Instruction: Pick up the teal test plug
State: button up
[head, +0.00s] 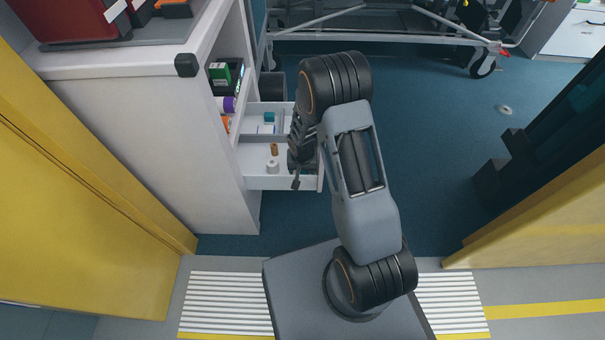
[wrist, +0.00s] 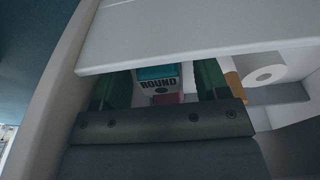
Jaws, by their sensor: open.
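The teal test plug appears to be the teal-topped block in the wrist view (wrist: 158,73), with a pale face marked "ROUND". In the head view a small teal piece (head: 269,116) lies in the back part of the open white drawer (head: 283,183); I cannot be sure it is the same thing. My gripper (wrist: 163,80) is open, its two dark green fingers on either side of the marked block in the wrist view, with a visible gap on each side. In the head view my gripper (head: 297,168) is at the drawer's right side, its fingers partly hidden by my arm.
A white roll (head: 272,166) and a brown cylinder (head: 274,149) stand in the drawer's front part; in the wrist view they are right of the fingers. A pale drawer wall (wrist: 190,38) crosses the wrist view close by.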

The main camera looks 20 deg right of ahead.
jog(key=shift+w+f, duration=0.1)
jog(key=shift+f, duration=0.6)
jog(key=c, duration=1)
jog(key=shift+r, duration=0.15)
